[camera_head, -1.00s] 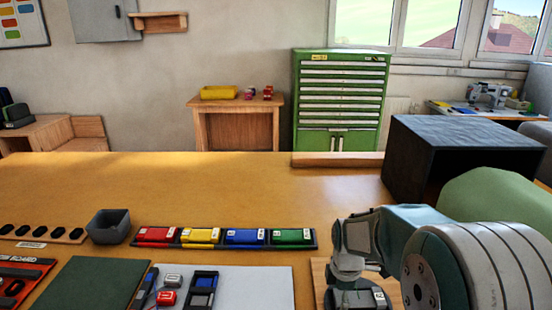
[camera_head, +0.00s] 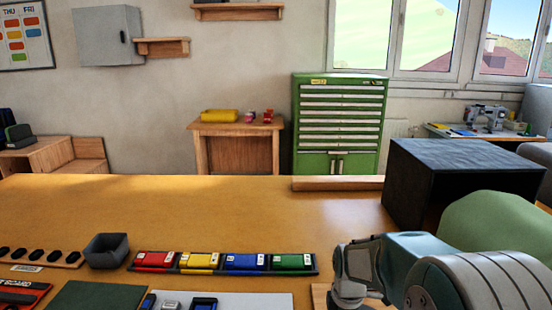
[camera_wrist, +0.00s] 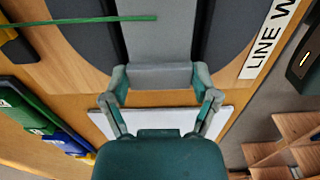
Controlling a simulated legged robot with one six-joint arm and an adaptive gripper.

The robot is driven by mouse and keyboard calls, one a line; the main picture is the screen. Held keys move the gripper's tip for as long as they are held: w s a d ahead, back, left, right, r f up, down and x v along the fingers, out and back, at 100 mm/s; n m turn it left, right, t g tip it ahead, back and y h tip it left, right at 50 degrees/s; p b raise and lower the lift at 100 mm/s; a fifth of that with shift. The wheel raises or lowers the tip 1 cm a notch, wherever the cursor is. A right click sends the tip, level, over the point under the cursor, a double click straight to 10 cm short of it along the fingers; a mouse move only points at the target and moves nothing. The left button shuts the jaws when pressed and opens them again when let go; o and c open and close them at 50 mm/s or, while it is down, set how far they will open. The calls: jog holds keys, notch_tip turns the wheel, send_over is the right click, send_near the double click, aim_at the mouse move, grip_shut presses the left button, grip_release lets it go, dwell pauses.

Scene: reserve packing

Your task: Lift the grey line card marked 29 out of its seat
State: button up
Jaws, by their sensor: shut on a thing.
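My gripper (camera_wrist: 162,82) is shut on a grey piece in the wrist view, which I take to be the grey line card (camera_wrist: 160,74). Its number does not show. A grey strip runs up from it between two dark rounded shapes, on a wooden board (camera_wrist: 85,70) with a white label reading "LINE W", cut off by the edge. I cannot tell whether the card is still in its seat or clear of it. In the head view my arm is at the lower right, and the fingers are below the frame.
A dark rack (camera_head: 220,272) with red, yellow, blue and green cards stands left of my arm. A grey bin (camera_head: 107,251) is at its left. A dark open box (camera_head: 450,180) stands behind my arm. The table's middle is clear. A thin green strip (camera_wrist: 80,21) crosses the wrist view's upper left.

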jog(key=shift+s+f, duration=0.1)
jog(key=shift+r, duration=3.55)
